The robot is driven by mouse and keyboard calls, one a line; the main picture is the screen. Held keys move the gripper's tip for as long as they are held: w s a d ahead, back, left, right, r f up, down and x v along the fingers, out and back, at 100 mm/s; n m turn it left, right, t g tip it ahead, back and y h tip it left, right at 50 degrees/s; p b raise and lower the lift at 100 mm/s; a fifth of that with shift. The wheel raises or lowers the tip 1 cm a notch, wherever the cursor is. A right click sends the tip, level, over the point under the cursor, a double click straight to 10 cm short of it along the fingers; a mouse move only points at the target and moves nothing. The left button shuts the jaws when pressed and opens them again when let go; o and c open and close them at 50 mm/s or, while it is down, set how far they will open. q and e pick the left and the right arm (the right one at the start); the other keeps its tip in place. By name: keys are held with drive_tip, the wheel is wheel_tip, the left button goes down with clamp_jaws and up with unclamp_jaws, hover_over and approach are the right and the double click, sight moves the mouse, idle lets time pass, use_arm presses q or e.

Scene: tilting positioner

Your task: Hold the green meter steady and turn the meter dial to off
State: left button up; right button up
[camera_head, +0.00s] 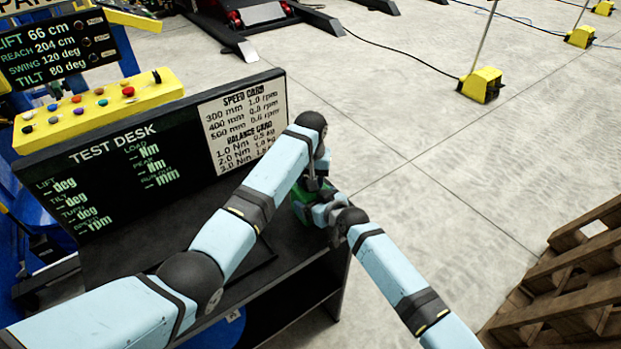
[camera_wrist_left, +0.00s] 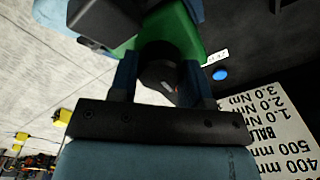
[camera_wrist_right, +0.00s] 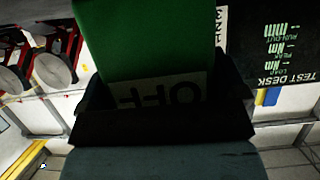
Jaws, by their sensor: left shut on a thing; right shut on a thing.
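The green meter (camera_head: 299,207) stands at the right end of the dark desk, mostly hidden by my grippers. My left gripper (camera_wrist_left: 163,88) is shut on the black meter dial (camera_wrist_left: 158,68), one finger on each side. My right gripper (camera_head: 322,213) is shut on the meter from the right. In the right wrist view the green body (camera_wrist_right: 150,38) fills the space between the fingers, with a white OFF label (camera_wrist_right: 165,92) upside down. The dial's exact setting cannot be read.
The test desk panel (camera_head: 150,160) with a speed and balance card (camera_head: 243,122) stands left of the meter. A blue button (camera_wrist_left: 220,74) is on the dark surface nearby. A wooden pallet (camera_head: 570,285) lies at the lower right. Open floor lies beyond.

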use_arm(q)
drive_tip(key=o, duration=0.9)
drive_tip(key=shift+o, duration=0.2)
wheel_tip(320, 180, up, 12)
use_arm(e)
drive_tip(key=o, duration=0.8)
